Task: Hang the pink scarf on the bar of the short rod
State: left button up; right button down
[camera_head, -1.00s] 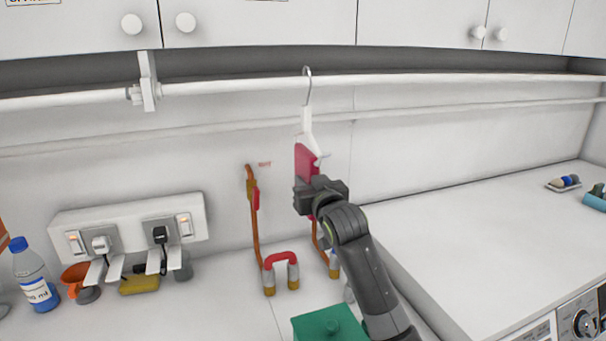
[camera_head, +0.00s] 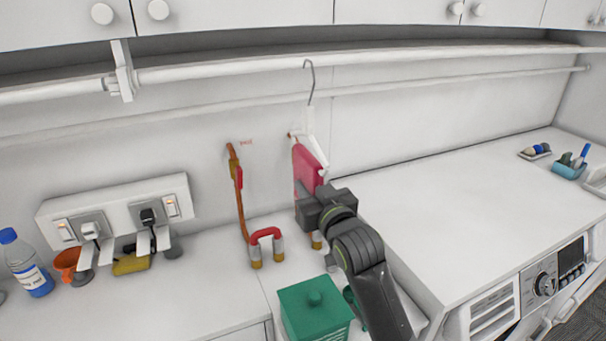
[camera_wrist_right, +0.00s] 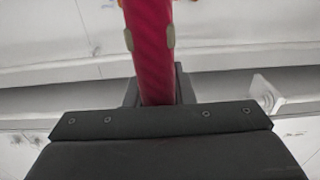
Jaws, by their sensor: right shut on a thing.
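The pink scarf (camera_head: 306,168) is draped on a white hanger (camera_head: 310,122) with a thin metal hook (camera_head: 309,78) on top. My right gripper (camera_head: 318,205) is shut on the lower part of the hanging scarf; the scarf (camera_wrist_right: 152,60) also shows between the fingers in the right wrist view. The hook's top overlaps the long white rod (camera_head: 420,55) in the head view; I cannot tell whether it touches it. A bracket (camera_head: 123,70) parts this rod from the rod piece (camera_head: 50,93) at the left. My left gripper is not in view.
A second thin rail (camera_head: 220,115) runs behind, along the wall. Below are a green box (camera_head: 315,310), a red-and-orange pipe (camera_head: 242,195), a socket panel (camera_head: 118,210), a bottle (camera_head: 25,262) and an orange cup (camera_head: 66,262). The right counter (camera_head: 450,200) is mostly clear.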

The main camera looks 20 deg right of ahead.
jog(key=s+p, duration=0.1)
jog(key=s, duration=0.6)
jog(key=shift+p, duration=0.4)
jog(key=shift+d, duration=0.1)
